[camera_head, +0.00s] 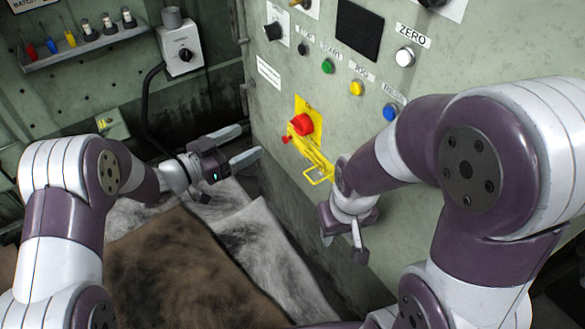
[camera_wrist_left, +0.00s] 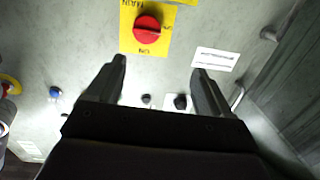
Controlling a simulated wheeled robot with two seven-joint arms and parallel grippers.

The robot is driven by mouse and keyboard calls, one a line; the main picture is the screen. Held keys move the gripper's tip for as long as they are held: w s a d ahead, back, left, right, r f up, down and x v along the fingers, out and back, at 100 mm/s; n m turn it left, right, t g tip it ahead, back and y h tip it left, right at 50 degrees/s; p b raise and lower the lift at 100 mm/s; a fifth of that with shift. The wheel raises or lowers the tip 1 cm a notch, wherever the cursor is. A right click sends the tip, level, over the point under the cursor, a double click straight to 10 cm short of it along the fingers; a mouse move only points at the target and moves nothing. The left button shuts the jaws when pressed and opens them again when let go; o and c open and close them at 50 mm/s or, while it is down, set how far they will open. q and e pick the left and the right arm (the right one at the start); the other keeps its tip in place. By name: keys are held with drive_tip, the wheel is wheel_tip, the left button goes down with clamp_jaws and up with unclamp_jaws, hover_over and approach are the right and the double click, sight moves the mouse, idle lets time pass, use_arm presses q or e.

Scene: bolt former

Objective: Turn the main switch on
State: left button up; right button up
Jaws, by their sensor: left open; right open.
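The main switch (camera_head: 302,123) is a red rotary knob on a yellow plate on the grey-green panel. It also shows as a round red knob in the left wrist view (camera_wrist_left: 148,28), upside down, its lettering too blurred to read fully. My left gripper (camera_head: 236,145) is open and empty, left of the switch and apart from it, fingers towards the panel. In the left wrist view its fingers (camera_wrist_left: 158,66) stand apart, with the knob beyond their tips. My right gripper (camera_head: 342,236) is open and empty, hanging below and right of the switch.
A yellow hasp-like loop (camera_head: 318,172) sticks out below the switch. Green (camera_head: 327,66), yellow (camera_head: 356,88) and blue (camera_head: 390,112) buttons lie up and right of it. A white label (camera_head: 268,73) is up and left. A switch box (camera_head: 182,50) hangs on the left wall.

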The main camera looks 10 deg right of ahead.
sight(296, 128)
use_arm(q)
drive_tip(key=shift+m+g+h, duration=0.4)
drive_tip(key=shift+g+h, duration=0.2)
drive_tip(key=b+x, duration=0.1)
drive_tip(key=x, duration=0.3)
drive_tip(key=s+f+b+x, duration=0.1)
drive_tip(key=x, duration=0.3)
drive_tip(key=b+x, duration=0.2)
drive_tip(key=x, duration=0.2)
drive_tip(key=shift+s+d+f, duration=0.15)
drive_tip(key=shift+d+f, duration=0.15)
drive_tip(key=shift+f, duration=0.1)
drive_tip(key=shift+d+r, duration=0.15)
drive_tip(key=shift+d, duration=0.35)
drive_tip(key=c, duration=1)
use_arm(e)
wheel_tip(296, 128, down, 6)
drive_tip(key=shift+r, duration=0.1)
